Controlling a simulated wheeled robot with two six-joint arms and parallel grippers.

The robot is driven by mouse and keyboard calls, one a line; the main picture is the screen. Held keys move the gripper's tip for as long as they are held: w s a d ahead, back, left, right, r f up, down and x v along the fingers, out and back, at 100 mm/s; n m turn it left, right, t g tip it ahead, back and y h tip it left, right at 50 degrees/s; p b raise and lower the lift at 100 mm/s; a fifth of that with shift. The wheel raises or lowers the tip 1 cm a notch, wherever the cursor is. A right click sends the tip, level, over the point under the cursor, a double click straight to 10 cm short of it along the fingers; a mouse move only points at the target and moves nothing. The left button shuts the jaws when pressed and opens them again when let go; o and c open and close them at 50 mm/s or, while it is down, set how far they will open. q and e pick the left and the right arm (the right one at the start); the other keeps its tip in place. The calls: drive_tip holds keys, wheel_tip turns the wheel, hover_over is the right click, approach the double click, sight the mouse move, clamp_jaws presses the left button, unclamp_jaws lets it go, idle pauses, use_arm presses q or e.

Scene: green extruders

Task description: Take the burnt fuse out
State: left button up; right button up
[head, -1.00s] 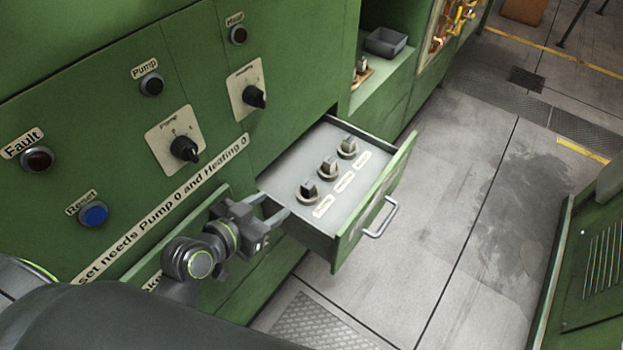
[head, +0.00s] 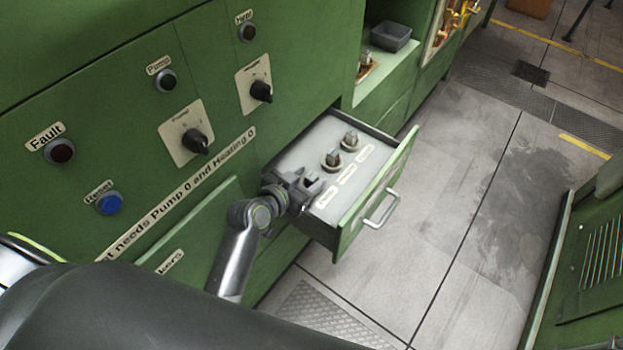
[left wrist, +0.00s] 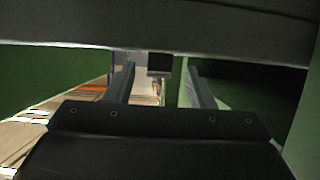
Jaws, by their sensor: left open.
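The far fuse (head: 351,141) and the middle fuse (head: 333,160) stand upright in plain sight. The near fuse is mostly hidden by my left gripper (head: 309,182), which is at its place over the drawer's near end. In the left wrist view the two fingers are apart, with a dark block (left wrist: 160,63) between or just beyond them; I cannot tell whether they touch it. I cannot tell which fuse is burnt. My right gripper is not in view.
The green panel at left carries a fault lamp (head: 59,151), a blue reset button (head: 110,203) and rotary switches (head: 195,141). The drawer's front has a metal handle (head: 381,209). Floor right of the drawer is clear.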

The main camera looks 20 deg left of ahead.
sight(315, 175)
use_arm(q)
drive_tip(key=shift+p+x, duration=0.35)
drive_tip(key=shift+x, duration=1.65)
drive_tip(key=shift+f, duration=0.15)
clamp_jaws()
